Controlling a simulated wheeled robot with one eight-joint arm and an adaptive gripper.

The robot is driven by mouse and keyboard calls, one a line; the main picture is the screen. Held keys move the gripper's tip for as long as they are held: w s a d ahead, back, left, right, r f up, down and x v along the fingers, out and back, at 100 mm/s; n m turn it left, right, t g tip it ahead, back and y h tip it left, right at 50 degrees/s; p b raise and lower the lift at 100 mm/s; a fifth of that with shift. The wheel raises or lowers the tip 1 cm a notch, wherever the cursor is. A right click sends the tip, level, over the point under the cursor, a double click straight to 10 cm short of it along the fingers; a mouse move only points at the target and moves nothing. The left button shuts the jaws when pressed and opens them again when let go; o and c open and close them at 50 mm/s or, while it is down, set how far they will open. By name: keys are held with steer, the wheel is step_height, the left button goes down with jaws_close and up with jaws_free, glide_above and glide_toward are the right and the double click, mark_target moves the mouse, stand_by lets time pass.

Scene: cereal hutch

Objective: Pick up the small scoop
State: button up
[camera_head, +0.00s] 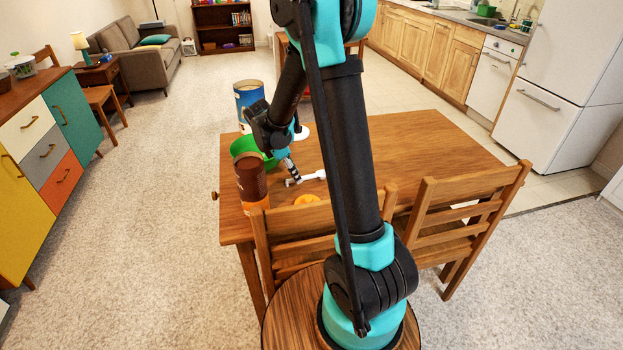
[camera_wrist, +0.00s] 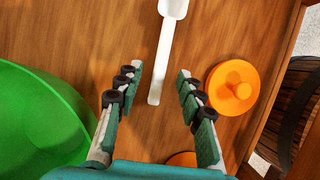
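The small scoop (camera_wrist: 163,55) is white with a long straight handle. In the wrist view it lies on the wooden table, its bowl at the top edge and its handle end reaching down between my fingertips. My gripper (camera_wrist: 157,82) is open, with one finger on each side of the handle and apart from it. In the head view the scoop (camera_head: 312,177) lies on the table just right of my gripper (camera_head: 290,172). The scoop's bowl is partly cut off in the wrist view.
A green bowl (camera_wrist: 38,125) is close to my left finger; an orange lid (camera_wrist: 233,87) with a knob is close to my right finger. A brown and orange jar (camera_head: 251,180) and a blue canister (camera_head: 248,97) stand on the table (camera_head: 425,140). Chairs (camera_head: 455,215) line its near side.

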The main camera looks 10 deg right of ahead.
steer(key=shift+x, duration=1)
jaws_close()
step_height(320, 180, up, 20)
